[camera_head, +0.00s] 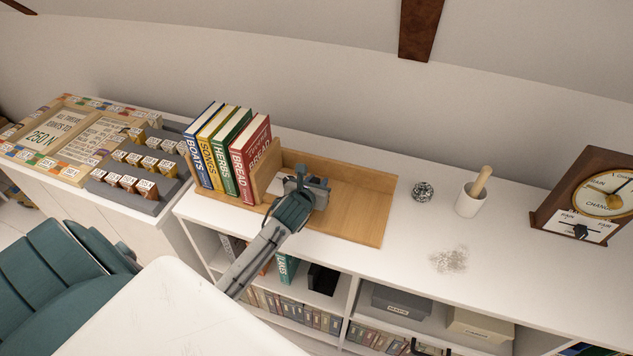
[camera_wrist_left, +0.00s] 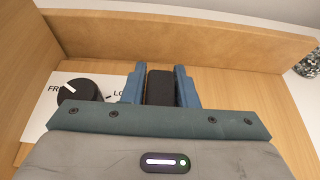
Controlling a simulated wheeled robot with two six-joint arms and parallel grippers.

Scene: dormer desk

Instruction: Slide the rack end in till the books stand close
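Several books (camera_head: 228,155), with spines reading BOATS, SONGS, HERBS and BREAD, stand upright in a row at the left of a wooden rack (camera_head: 368,205). The wooden rack end (camera_head: 267,167) stands just right of the red BREAD book; any small gap there is hard to tell. My left gripper (camera_head: 308,186) is low over the rack, right of the rack end. In the left wrist view its fingers (camera_wrist_left: 160,88) lie against both sides of a black upright block (camera_wrist_left: 160,86). A dark knob (camera_wrist_left: 80,93) on a white plate (camera_wrist_left: 45,118) points towards "FR". My right gripper is not in view.
The rack's right part is bare. A grey stepped tray of labelled blocks (camera_head: 125,195) is at left.

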